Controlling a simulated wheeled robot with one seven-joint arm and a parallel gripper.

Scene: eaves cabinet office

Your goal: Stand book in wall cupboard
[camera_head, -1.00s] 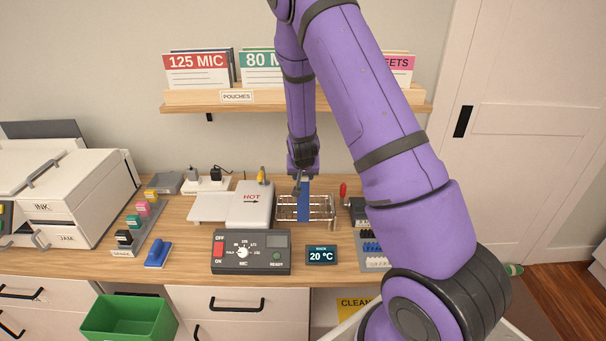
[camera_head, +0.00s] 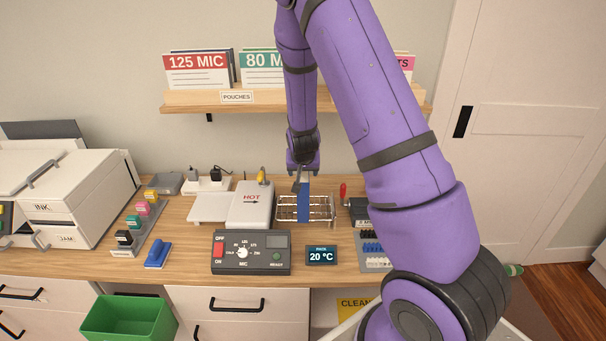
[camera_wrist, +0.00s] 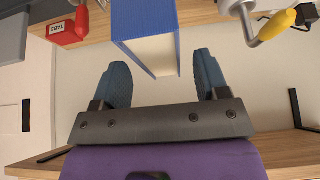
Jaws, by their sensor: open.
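A blue book (camera_head: 304,207) with white page edges stands upright in a wire rack (camera_head: 323,210) on the counter. In the wrist view the book (camera_wrist: 143,18) shows at the top, its near end just beyond and between the lines of my fingertips. My gripper (camera_head: 304,182) is directly above the book. Its two grey-blue fingers (camera_wrist: 161,74) are spread apart with nothing held between them.
A wall shelf (camera_head: 200,98) with pouch packs hangs behind my arm. A white machine marked HOT (camera_head: 250,203) stands left of the rack. A control box (camera_head: 250,252) and temperature display (camera_head: 321,255) lie in front. A green bin (camera_head: 130,318) is below.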

